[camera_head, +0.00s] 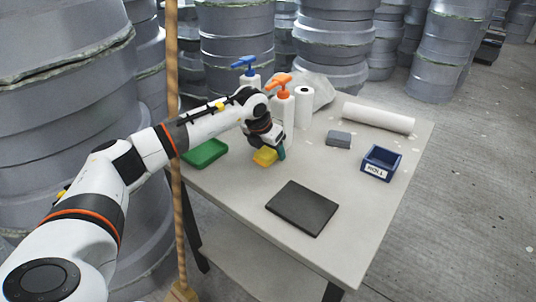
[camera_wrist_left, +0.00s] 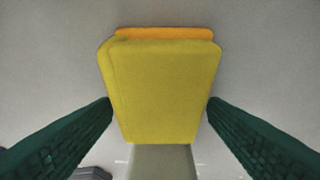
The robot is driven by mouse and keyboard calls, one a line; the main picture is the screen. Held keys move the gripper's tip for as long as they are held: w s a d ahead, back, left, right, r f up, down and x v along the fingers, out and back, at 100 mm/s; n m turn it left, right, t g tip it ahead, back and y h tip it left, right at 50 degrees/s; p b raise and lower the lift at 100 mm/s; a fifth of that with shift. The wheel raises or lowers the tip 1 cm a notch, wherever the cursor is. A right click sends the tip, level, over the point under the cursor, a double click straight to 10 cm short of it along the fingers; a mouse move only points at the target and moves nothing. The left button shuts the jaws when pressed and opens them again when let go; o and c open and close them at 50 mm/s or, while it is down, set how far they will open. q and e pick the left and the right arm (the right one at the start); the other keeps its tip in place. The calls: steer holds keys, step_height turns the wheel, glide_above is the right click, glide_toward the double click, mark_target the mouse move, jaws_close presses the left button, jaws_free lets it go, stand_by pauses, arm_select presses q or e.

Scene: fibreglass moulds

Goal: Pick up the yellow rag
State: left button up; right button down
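The yellow rag (camera_wrist_left: 165,90) is a thick folded pad at the middle of the left wrist view, with an orange strip (camera_wrist_left: 165,33) showing along its far edge. In the head view the yellow rag (camera_head: 264,157) is at the left part of the table, partly covered by my gripper. My left gripper (camera_wrist_left: 160,103) has its dark green fingers wide apart, one on each side of the rag. The fingertips line up with the rag's side edges; whether they press on it I cannot tell. My right gripper is not in view.
Large grey moulds (camera_head: 237,40) stand around. The table's front left is clear.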

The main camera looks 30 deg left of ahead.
mark_target(266, 151)
arm_select(q)
steer(key=c, duration=0.9)
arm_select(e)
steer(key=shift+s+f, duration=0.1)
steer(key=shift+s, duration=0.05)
